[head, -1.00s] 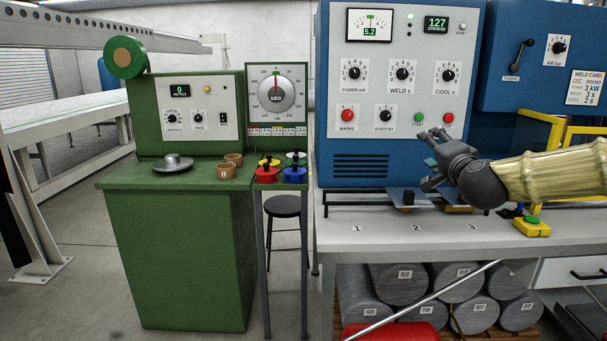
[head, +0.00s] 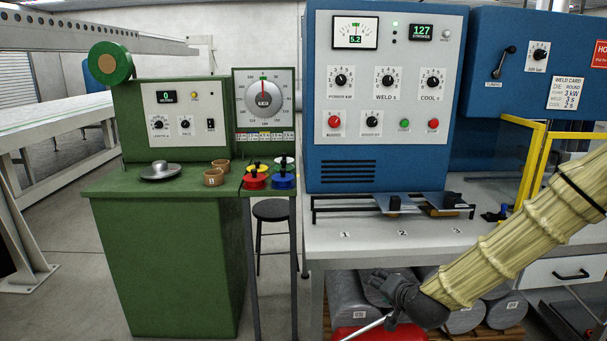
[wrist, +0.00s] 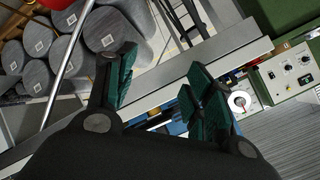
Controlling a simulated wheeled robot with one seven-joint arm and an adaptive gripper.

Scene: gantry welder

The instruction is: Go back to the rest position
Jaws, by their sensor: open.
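My gripper (head: 388,297) hangs low in front of the white bench (head: 340,238), below its top edge and before the grey rolls stored underneath. In the wrist view my gripper (wrist: 160,85) has its two green-padded fingers spread apart with nothing between them. The bench edge (wrist: 200,78) and the rolls lie beyond the fingers there. In the head view my arm comes in from the right and slopes down to the left; the fingers are small and partly unclear.
Grey rolls (head: 350,298) and a red object (head: 375,333) sit under the bench. A blue welder cabinet (head: 340,150) stands on it, with plates (head: 440,203) on a rail. A green cabinet (head: 165,265) is at left, a stool (head: 271,210) behind. Open floor (head: 60,290) lies far left.

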